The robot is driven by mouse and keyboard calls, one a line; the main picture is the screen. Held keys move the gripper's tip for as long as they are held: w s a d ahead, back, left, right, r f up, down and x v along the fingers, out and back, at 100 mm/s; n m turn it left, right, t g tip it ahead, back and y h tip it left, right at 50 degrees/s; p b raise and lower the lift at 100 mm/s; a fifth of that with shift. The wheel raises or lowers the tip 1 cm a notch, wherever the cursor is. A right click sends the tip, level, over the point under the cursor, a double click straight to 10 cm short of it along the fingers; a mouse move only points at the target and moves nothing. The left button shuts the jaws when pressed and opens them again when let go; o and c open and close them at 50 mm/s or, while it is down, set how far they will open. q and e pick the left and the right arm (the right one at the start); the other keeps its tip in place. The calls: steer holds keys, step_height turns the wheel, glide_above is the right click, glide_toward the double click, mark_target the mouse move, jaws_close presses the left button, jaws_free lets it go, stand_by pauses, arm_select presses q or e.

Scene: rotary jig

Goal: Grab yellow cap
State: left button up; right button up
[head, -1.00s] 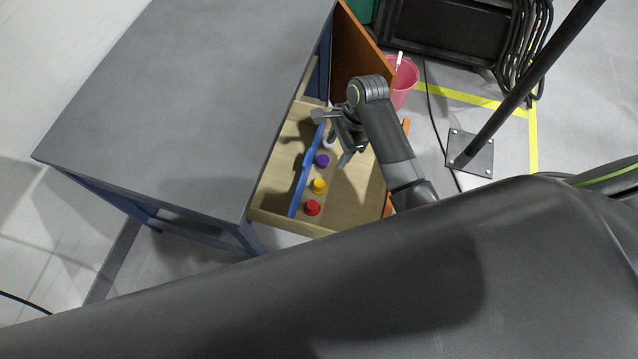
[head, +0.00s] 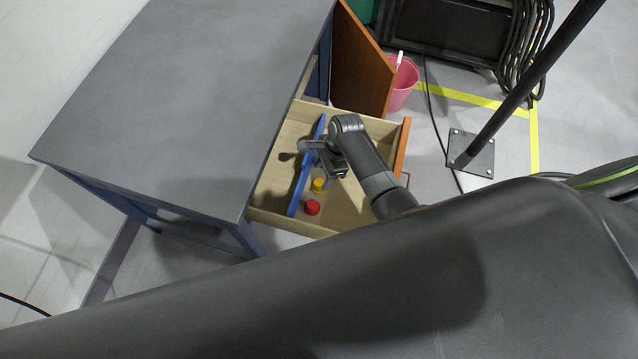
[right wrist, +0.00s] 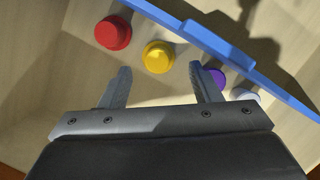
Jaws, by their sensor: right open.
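The yellow cap (head: 318,185) sits in the open drawer (head: 361,222), between the red cap (head: 312,207) and my right gripper (head: 324,165). In the right wrist view the yellow cap (right wrist: 158,56) shows just beyond and between the two open fingertips (right wrist: 160,69), with nothing held. The red cap (right wrist: 113,32) is to its left. The purple cap (right wrist: 214,77) is partly hidden behind the right finger and is hidden in the head view. My left gripper is not in view.
A blue bar (head: 301,187) runs along the drawer beside the caps. A white cap (right wrist: 244,94) lies past the purple one. The grey tabletop (head: 185,95) overhangs at left. An orange-brown door (head: 360,62) stands open behind the drawer; a pink bucket (head: 402,88) is beyond.

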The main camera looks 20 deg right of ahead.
mark_target(320, 182)
steer(key=x, duration=0.4)
steer(key=shift+s+f+b, duration=0.15)
steer(key=shift+f+b, duration=0.2)
steer(key=shift+f, duration=0.05)
steer(key=c, duration=0.8)
steer(key=shift+r, duration=0.1)
